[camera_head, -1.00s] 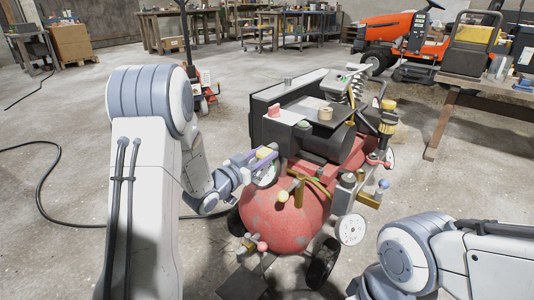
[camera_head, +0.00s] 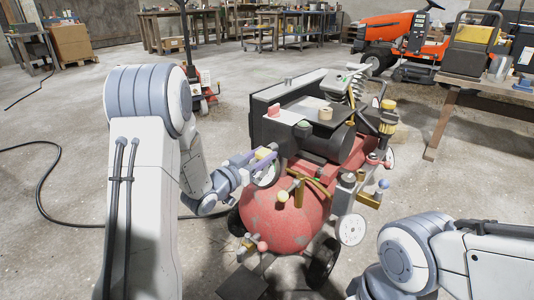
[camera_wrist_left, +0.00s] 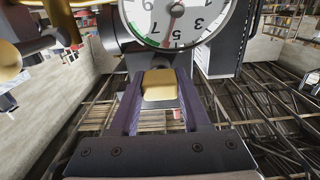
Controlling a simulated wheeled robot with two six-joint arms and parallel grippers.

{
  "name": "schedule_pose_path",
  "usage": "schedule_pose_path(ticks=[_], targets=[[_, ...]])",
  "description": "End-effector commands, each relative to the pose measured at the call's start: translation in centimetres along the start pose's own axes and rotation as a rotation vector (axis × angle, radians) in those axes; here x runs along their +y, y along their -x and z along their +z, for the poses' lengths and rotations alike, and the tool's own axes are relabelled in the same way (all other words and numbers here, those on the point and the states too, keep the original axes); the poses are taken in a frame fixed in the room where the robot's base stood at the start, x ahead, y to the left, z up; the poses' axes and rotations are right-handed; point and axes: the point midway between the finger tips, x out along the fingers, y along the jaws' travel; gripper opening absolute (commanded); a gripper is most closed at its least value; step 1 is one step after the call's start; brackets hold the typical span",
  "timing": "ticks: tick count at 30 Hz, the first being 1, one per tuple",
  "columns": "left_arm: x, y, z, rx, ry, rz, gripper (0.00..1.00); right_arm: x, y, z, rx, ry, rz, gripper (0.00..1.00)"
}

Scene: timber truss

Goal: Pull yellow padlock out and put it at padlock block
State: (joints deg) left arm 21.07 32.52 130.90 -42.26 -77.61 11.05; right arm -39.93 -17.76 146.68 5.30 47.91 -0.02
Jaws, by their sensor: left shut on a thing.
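The yellow padlock (camera_head: 263,153) is a small yellow block at the near left side of the red compressor (camera_head: 285,213). In the left wrist view the padlock (camera_wrist_left: 159,85) sits between the two purple fingers, just below a white gauge (camera_wrist_left: 180,20). My left gripper (camera_head: 259,159) is shut on it. Its shackle, and whether it still hangs on anything, I cannot make out. I cannot tell which part is the padlock block. My right arm comes in at the lower right, and its gripper is out of view.
The compressor carries a black motor, brass pipes, coloured knobs and wheels close around my left gripper. A wooden bench (camera_head: 470,100) stands at right. The floor at left is clear apart from a black cable (camera_head: 42,180).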

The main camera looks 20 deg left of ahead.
Motion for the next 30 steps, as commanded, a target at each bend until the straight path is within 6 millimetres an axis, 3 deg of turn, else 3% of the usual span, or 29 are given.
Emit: schedule_pose_path(ticks=[18,19,21,22,30], targets=[[-0.01,0.72,-0.02,0.0,0.0,0.0,0.0,0.0,0.01,0.0,0.0,0.0,0.0,0.5],[-0.01,0.72,-0.02,0.0,0.0,0.0,0.35,0.0,0.01,0.0,0.0,0.0,0.0,0.5],[0.0,0.72,-0.02,0.0,0.0,0.0,0.09,0.0,0.01,0.0,0.0,0.0,0.0,0.5],[-0.01,0.72,-0.02,0.0,0.0,0.0,0.0,0.0,0.01,0.0,0.0,0.0,0.0,0.5],[-0.02,0.72,-0.02,0.0,0.0,-0.001,0.0,0.0,0.01,0.0,0.0,0.0,0.0,0.5]])
